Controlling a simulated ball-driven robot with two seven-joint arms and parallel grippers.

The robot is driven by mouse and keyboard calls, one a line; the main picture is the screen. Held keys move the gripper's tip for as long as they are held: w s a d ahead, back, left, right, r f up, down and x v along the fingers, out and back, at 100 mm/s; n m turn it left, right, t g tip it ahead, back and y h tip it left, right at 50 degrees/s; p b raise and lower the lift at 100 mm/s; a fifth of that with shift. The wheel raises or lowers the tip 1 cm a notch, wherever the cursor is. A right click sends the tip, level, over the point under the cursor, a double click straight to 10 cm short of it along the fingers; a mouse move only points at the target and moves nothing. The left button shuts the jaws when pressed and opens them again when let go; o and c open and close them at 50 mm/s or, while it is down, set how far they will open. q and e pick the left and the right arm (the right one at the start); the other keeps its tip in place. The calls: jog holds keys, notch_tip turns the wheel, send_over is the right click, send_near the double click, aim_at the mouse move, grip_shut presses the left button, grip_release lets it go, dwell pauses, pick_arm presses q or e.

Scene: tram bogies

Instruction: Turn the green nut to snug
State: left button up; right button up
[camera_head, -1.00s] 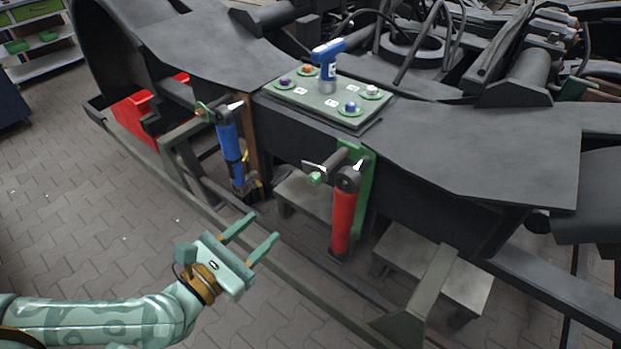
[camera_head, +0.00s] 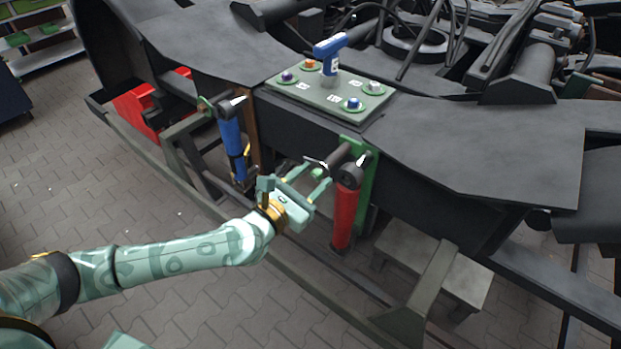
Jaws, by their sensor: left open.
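The green nut (camera_head: 317,173) sits on the end of a dark horizontal shaft (camera_head: 339,156) on the green bracket, above the red damper (camera_head: 343,217). My left gripper (camera_head: 315,176) is open and reaches up to the nut from the lower left. Its two fingertips lie on either side of the nut in the picture, and partly cover it. I cannot tell whether they touch it. A thin metal piece (camera_head: 314,162) shows close by on the shaft. My right gripper is not in view.
A blue damper (camera_head: 231,147) hangs to the left. A blue power tool (camera_head: 330,58) stands on a plate (camera_head: 335,112) with several coloured caps on the bogie frame (camera_head: 480,150). A grey step (camera_head: 440,268) is at the lower right. The paved floor (camera_head: 60,190) at the left is clear.

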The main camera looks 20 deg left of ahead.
pick_arm(q)
jog(key=shift+c, duration=0.3)
grip_shut()
